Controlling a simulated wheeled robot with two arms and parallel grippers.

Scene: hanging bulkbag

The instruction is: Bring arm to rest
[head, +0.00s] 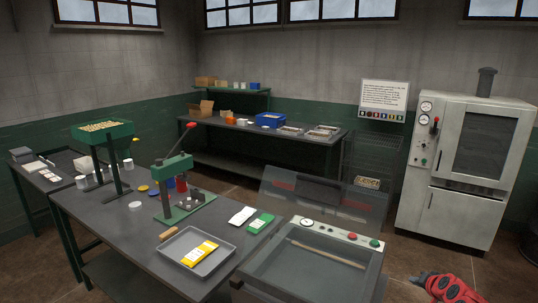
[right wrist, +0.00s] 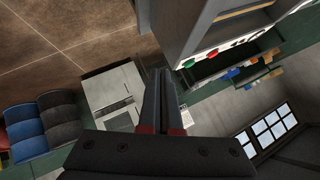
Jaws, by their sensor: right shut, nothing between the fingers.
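My right gripper (head: 421,279) shows at the bottom right of the head view, a red and black hand in front of the floor. In the right wrist view its two dark fingers (right wrist: 161,76) lie together, shut and empty. It is to the right of the clear-lidded machine (head: 312,262) and touches nothing that I can see. My left gripper is in neither view.
The dark workbench (head: 110,227) holds a green hand press (head: 178,185) and a grey tray (head: 196,252) with a yellow packet. A tall white oven (head: 468,165) stands at the right. Floor between oven and machine is clear. Blue and dark rounded objects (right wrist: 27,125) show in the wrist view.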

